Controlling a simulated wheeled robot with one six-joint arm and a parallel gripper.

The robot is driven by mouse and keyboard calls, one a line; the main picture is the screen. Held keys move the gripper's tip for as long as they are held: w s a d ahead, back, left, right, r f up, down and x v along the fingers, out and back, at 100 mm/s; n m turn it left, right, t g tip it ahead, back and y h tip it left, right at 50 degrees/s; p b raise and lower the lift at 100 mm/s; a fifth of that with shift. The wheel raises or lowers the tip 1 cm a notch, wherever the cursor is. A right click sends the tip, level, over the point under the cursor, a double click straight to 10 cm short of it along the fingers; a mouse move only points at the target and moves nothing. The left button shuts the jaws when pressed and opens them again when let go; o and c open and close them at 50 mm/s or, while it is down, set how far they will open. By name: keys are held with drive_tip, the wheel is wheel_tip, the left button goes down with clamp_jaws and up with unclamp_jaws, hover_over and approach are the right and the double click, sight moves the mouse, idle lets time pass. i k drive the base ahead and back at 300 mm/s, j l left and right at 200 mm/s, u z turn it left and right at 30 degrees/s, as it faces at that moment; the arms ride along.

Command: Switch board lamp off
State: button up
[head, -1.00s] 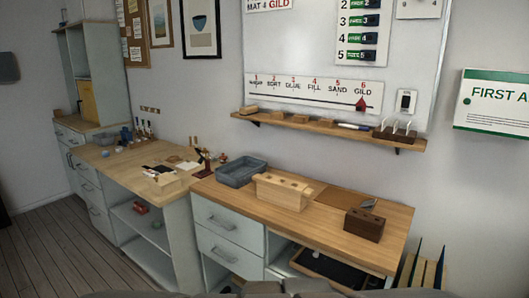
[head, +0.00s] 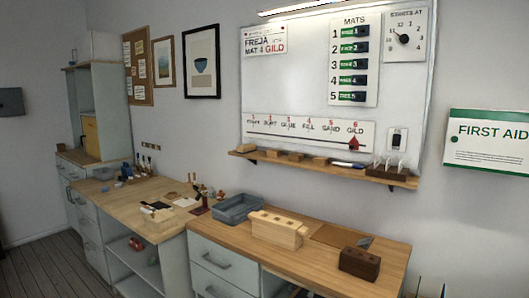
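The board lamp (head: 312,7) is a long bar along the top edge of the whiteboard (head: 290,95), cut off by the top of the head view. Its underside glows bright white, so it looks lit. A small white switch plate (head: 397,139) with a dark middle sits at the board's lower right, above the wooden ledge. The position of its rocker is too small to tell. My gripper is not in view.
A wooden ledge (head: 270,160) with blocks, a pen and a dark rack (head: 388,172) runs under the board. Below stands a wooden workbench (head: 290,262) with a grey tray (head: 238,208), a pale wooden block (head: 277,229) and a dark block (head: 359,263).

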sight(396, 139)
drive_tip(key=z, duration=1.1)
